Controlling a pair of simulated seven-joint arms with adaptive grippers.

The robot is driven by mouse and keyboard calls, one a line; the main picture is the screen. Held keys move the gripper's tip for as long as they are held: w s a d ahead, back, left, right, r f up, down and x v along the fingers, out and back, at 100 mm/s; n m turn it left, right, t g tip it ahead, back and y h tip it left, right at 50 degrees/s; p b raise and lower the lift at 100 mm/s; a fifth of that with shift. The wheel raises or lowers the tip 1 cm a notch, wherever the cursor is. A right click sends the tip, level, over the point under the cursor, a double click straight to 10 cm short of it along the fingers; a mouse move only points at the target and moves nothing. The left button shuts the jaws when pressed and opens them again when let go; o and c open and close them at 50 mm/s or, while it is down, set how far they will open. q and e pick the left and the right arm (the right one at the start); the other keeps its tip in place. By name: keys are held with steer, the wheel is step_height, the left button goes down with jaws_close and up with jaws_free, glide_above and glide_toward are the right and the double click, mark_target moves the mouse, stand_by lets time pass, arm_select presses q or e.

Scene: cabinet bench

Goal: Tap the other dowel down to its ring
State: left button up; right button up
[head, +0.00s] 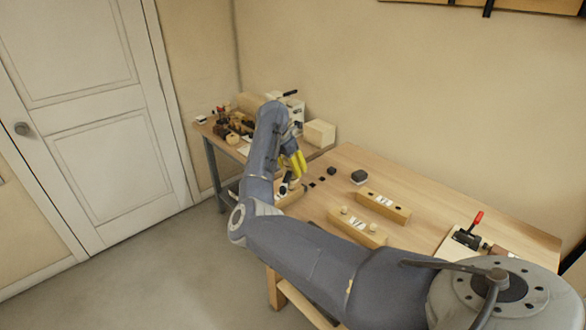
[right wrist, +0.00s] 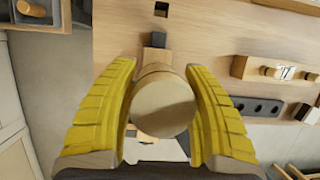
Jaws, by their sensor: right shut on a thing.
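My right gripper (head: 293,163) reaches over the bench's left end. In the right wrist view its yellow fingers (right wrist: 165,105) are closed on the sides of a round-ended wooden piece (right wrist: 165,108); I cannot tell whether it is a mallet or a dowel. A dark grey block-shaped end (right wrist: 158,40) shows just beyond it. A wooden block (head: 357,236) with two upright dowels, one left (head: 344,210) and one right (head: 373,226), and a white label stands apart from the gripper. The rings are too small to make out. My left gripper is out of view.
Another wooden block (head: 383,206) with dark holes lies behind the dowel block. A dark box (head: 359,176) sits near the back. A red-handled clamp (head: 470,235) stands at the right. A cluttered side table (head: 232,150) is at the left. The bench's back right is clear.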

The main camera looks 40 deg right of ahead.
step_height(320, 180, down, 2)
steer(key=shift+f, duration=0.1)
steer(key=shift+r, duration=1.1)
steer(key=shift+r, duration=2.5)
